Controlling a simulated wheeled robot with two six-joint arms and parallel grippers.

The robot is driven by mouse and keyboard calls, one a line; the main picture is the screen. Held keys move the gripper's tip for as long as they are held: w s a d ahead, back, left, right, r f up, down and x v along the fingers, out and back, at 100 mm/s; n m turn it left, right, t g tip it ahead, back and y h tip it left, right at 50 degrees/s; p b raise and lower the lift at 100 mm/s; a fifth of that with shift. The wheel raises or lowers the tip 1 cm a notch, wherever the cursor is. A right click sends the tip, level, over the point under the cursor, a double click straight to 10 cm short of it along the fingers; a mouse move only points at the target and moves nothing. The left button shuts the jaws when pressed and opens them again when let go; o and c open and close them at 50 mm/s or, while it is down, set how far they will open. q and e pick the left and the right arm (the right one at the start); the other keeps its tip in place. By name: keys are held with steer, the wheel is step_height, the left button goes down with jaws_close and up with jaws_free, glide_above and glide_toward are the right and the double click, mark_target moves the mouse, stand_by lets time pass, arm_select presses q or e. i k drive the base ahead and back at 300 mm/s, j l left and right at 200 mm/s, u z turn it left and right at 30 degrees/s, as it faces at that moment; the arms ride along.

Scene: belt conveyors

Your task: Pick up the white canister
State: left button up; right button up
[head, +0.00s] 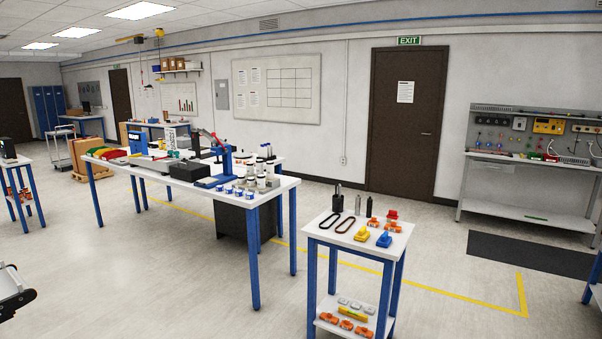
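Several small white canisters with blue bands (238,190) stand grouped near the front right corner of the long white-topped table (215,208). Taller white containers with dark tops (261,172) stand just behind them. At this distance I cannot tell which one is the task's white canister.
A small blue-legged table (318,228) with orange, yellow and blue parts stands at front right. Open floor (150,270) lies before the long table.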

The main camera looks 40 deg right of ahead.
mark_target(260, 163)
steer(key=i+l+z, duration=0.15)
steer(key=z, duration=0.25)
steer(key=i+z, duration=0.75)
steer(key=i+j+z, duration=0.1)
steer(key=i, duration=0.45)
steer(key=i+j+z, duration=0.1)
steer(key=i+j, duration=0.15)
steer(key=i, duration=0.3)
steer(key=i+j+z, duration=0.1)
steer(key=i+j, duration=0.15)
steer(key=i, duration=0.25)
steer(key=i+j+z, duration=0.1)
steer(key=i+j, duration=0.2)
steer(key=i, duration=0.2)
